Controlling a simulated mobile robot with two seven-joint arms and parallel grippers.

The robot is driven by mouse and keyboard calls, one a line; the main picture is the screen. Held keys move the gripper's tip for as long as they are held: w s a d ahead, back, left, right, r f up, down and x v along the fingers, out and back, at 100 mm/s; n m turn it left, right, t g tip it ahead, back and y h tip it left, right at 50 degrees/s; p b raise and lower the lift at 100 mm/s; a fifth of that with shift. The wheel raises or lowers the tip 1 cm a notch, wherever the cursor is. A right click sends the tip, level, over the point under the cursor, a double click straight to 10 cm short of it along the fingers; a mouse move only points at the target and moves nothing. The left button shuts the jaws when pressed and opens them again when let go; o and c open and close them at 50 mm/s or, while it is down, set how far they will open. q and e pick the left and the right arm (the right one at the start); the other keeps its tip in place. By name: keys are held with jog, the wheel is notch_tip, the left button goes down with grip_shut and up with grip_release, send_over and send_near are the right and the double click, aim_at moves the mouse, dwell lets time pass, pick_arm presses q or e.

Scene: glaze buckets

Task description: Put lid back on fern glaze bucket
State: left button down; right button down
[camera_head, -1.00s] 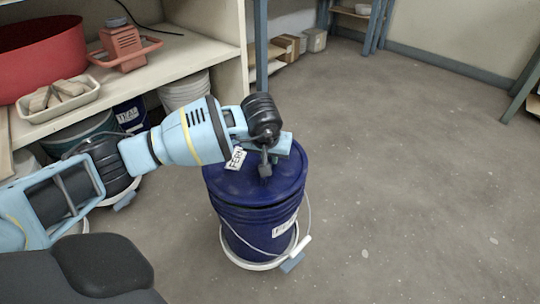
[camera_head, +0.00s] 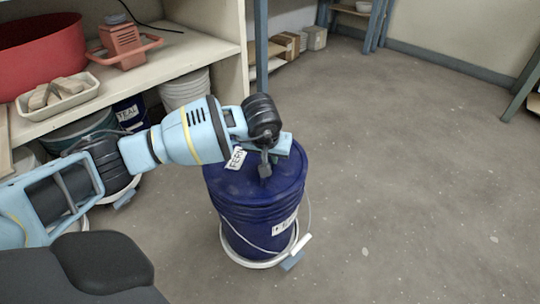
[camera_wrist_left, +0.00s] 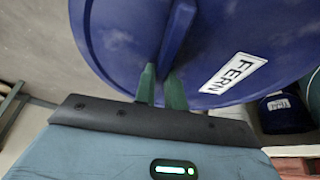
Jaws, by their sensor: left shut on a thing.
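The dark blue fern glaze bucket (camera_head: 250,229) stands upright on the floor in the middle of the head view, with a white label on its side. Its round blue lid (camera_head: 225,181) is at the bucket's top; whether it is pressed fully down I cannot tell. In the left wrist view the lid (camera_wrist_left: 115,40) fills the top, with a white FERN label. My left gripper (camera_head: 265,163) is above the lid, and its green fingers (camera_wrist_left: 161,90) are shut on the lid's raised handle (camera_wrist_left: 178,35). My right gripper is not in view.
The bucket stands on a pale round base (camera_head: 248,262) with grey-blue blocks at its edge. Left is a shelf (camera_head: 180,66) with a red basin (camera_head: 40,50), a tray (camera_head: 62,100) and other buckets below, one labelled TEAL (camera_head: 130,112). Floor to the right is clear.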

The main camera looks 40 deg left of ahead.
pick_arm(q)
jog(key=shift+f, duration=0.3)
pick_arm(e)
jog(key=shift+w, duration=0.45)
pick_arm(q)
jog(key=shift+f, duration=0.15)
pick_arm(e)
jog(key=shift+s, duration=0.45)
pick_arm(q)
jog(key=c, duration=1.4)
grip_release()
jog(key=shift+o, duration=0.8)
jog(key=o, duration=0.3)
jog(key=shift+o, duration=0.2)
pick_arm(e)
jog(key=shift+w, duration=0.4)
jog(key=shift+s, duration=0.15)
